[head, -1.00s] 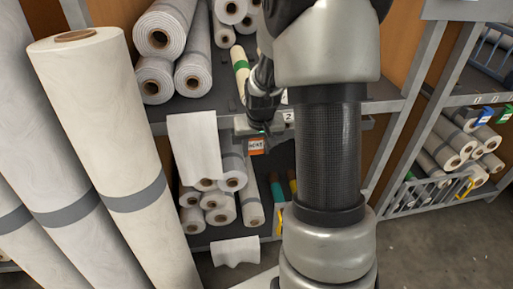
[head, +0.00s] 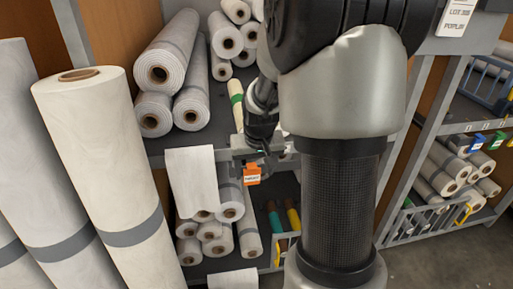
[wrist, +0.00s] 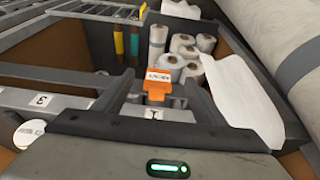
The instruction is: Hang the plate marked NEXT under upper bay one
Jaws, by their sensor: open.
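The orange plate (head: 252,176) with a white strip of print is below the front rail of the upper shelf (head: 222,155). In the wrist view the plate (wrist: 157,80) is just beyond a tag (wrist: 152,114) that appears to read 1. My gripper (head: 258,148) is at the rail, right above the plate. In the wrist view the dark fingers of my gripper (wrist: 155,92) stand apart on either side of the plate. I cannot tell whether they touch it, or how its top meets the rail. The small print is hard to read.
A white cloth (head: 190,178) hangs over the rail to the left. Large rolls (head: 165,75) lie on the upper shelf, and more rolls (head: 212,232) are stacked below. Tall rolls (head: 105,160) stand at the left.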

